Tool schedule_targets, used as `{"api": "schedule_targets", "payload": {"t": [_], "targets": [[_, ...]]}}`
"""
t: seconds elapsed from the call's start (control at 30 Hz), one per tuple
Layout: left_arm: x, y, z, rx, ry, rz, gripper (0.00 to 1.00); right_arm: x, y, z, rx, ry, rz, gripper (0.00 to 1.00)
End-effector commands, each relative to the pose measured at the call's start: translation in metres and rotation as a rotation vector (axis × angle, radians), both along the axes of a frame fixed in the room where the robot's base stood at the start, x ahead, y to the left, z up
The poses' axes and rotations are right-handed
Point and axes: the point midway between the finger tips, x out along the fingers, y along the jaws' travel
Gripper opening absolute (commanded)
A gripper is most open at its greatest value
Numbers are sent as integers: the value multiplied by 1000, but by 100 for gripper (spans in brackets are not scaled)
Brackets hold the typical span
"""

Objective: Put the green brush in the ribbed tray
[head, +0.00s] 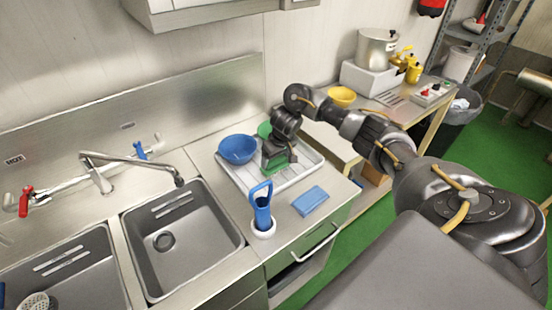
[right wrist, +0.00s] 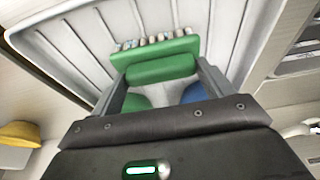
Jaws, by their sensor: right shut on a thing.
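My right gripper (head: 276,158) is shut on the green brush (head: 275,168) over the white ribbed tray (head: 300,176). In the right wrist view the brush (right wrist: 160,62) is a green block with pale bristle tufts along its far edge, held between the two fingers of the gripper (right wrist: 163,75). The tray's ribs (right wrist: 75,40) show behind and around it. I cannot tell whether the brush touches the tray floor. A blue bowl (head: 238,149) and a green round thing (head: 264,130), partly hidden by the gripper, are at the tray's left and back. My left gripper is not in view.
A blue-handled brush (head: 262,205) stands in a white holder in front of the tray. A blue cloth or sponge (head: 310,201) lies beside it. A sink (head: 182,240) is at the left. A yellow bowl (head: 341,97) sits on the table behind.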

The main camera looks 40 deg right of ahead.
Motion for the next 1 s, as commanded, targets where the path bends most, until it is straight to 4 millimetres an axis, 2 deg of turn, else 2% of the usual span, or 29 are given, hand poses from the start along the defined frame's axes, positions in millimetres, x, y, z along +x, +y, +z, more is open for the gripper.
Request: {"api": "schedule_targets", "payload": {"t": [0.17, 0.2, 0.33, 0.63, 0.77, 1.0], "targets": [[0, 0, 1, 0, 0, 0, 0, 0, 0, -3, 0, 1, 0, 42], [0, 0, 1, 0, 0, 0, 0, 0, 0, -3, 0, 0, 0, 82], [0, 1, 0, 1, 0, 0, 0, 0, 0, -3, 0, 0, 0, 99], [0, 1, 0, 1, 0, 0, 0, 1, 0, 0, 0, -2, 0, 100], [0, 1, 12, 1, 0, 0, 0, -3, -1, 22, -3, -5, 2, 100], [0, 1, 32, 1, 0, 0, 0, -17, -1, 72, -4, -6, 3, 100]]}}
